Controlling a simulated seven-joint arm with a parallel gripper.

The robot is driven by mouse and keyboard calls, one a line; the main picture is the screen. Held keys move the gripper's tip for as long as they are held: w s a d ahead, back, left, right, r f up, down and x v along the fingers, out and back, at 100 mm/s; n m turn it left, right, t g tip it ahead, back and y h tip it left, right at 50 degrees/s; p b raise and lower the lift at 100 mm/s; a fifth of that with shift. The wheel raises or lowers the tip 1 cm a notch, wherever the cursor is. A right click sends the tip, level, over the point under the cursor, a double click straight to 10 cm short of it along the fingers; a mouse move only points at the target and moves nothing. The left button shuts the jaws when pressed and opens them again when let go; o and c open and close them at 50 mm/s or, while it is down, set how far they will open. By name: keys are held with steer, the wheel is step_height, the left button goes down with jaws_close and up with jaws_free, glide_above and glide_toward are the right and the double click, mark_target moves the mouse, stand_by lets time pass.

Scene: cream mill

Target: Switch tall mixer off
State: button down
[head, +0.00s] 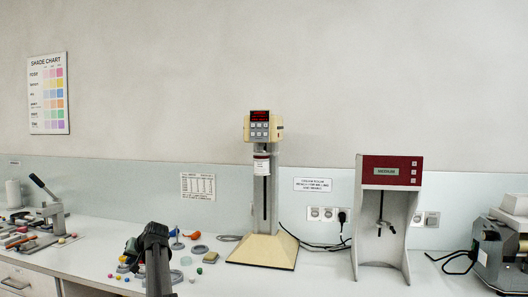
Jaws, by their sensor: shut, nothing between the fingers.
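The tall mixer (265,190) stands on the counter near the middle, with a cream sloped base and a grey column. Its cream head carries a control panel (260,125) with a lit red display and several pale buttons. A white labelled cylinder (261,165) sits below the head. My gripper (154,237) is dark and rises from the bottom edge, left of the mixer and well below its panel. It is shut and empty, apart from the mixer; its fingertips are hard to make out.
A maroon-fronted machine (391,171) stands right of the mixer. Wall sockets (322,214) and black cables (310,244) lie between them. Small coloured pieces and discs (210,257) are scattered near my gripper. A lever press (52,210) stands far left, a grey machine (497,262) far right.

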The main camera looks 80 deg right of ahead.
mark_target(266, 134)
steer(key=s+d+r+m+t+h, duration=0.1)
steer(key=s+d+r+m+h, duration=0.1)
steer(key=s+d+r, duration=0.8)
steer(key=s+d+r+m+t+h, duration=0.1)
steer(key=s+d+r+h, duration=0.1)
steer(key=s+d+r, duration=0.85)
steer(key=s+d+r+m+h, duration=0.1)
steer(key=s+r+h, duration=0.1)
steer(key=s+r, duration=0.8)
steer(key=s+d+r+m+h, duration=0.1)
steer(key=s+d+r+h, duration=0.1)
steer(key=s+r, duration=0.9)
step_height(266, 134, up, 3)
steer(key=shift+s+f, duration=0.15)
steer(key=shift+d, duration=0.15)
steer(key=shift+d+f, duration=0.15)
steer(key=shift+d, duration=2)
steer(key=shift+d+f, duration=0.15)
steer(key=shift+d, duration=1.95)
steer(key=shift+d, duration=0.15)
steer(key=shift+d, duration=0.3)
